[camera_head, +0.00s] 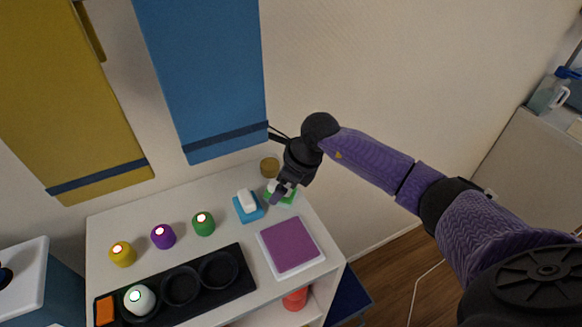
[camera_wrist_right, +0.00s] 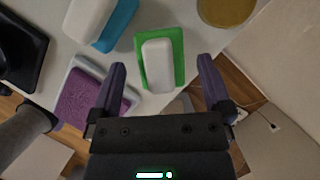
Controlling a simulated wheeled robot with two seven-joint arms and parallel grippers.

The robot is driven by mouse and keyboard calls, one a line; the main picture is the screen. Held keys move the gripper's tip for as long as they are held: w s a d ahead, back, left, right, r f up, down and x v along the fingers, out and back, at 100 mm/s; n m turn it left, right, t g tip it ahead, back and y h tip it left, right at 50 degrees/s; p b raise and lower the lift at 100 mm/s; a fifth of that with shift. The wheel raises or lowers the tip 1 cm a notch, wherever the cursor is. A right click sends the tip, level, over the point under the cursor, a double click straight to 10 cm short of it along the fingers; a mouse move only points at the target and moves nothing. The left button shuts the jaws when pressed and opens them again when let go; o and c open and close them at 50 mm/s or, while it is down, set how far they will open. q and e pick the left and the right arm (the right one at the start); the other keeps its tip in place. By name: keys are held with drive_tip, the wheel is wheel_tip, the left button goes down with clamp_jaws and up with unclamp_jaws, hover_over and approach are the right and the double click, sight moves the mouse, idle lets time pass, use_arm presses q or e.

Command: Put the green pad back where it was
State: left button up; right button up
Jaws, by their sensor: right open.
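The green pad (camera_wrist_right: 179,45) carries a white block (camera_wrist_right: 158,66). It is near the right edge of the white table, and in the head view the green pad (camera_head: 289,198) is partly hidden by my right gripper. My right gripper (camera_head: 280,190) is over the pad. In the wrist view the fingers of my right gripper (camera_wrist_right: 163,68) are apart, one to each side of the pad's near end. I cannot tell whether they touch it. A blue pad (camera_head: 250,213) with a white block on it lies just left of the green one. My left gripper is not in view.
A purple pad (camera_head: 290,245) lies in a white tray (camera_head: 316,262) at front right. A yellow round object (camera_head: 269,166) stands behind. Yellow (camera_head: 122,254), purple (camera_head: 163,237) and green (camera_head: 203,224) round objects stand left, behind a black holder (camera_head: 240,286). Blue and yellow panels hang above.

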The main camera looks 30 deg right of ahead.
drive_tip(key=v, duration=1)
drive_tip(key=shift+f, duration=0.1)
